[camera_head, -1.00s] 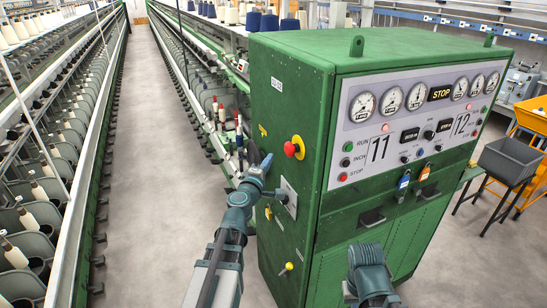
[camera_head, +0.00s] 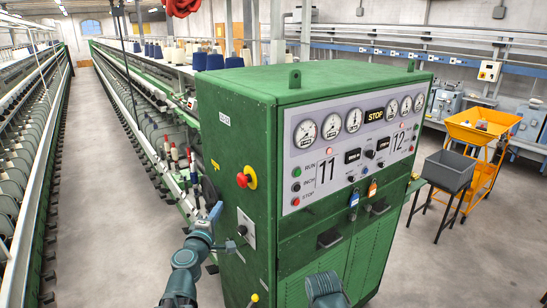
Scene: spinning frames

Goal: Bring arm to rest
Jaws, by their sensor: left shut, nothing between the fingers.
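My left gripper (camera_head: 215,212) is shut and empty. It is beside the left side of the green control cabinet (camera_head: 235,130), below the red emergency knob (camera_head: 243,180) and close to a switch plate with a dark handle (camera_head: 246,230). I cannot tell whether it touches the cabinet. My left arm (camera_head: 187,265) comes up from the bottom edge. A part of my right arm (camera_head: 326,290) shows at the bottom in front of the cabinet; its gripper is not visible.
Spinning frames line both sides of a clear grey aisle (camera_head: 85,170). A grey bin (camera_head: 449,170) on a dark stand and a yellow cart (camera_head: 482,130) stand to the right.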

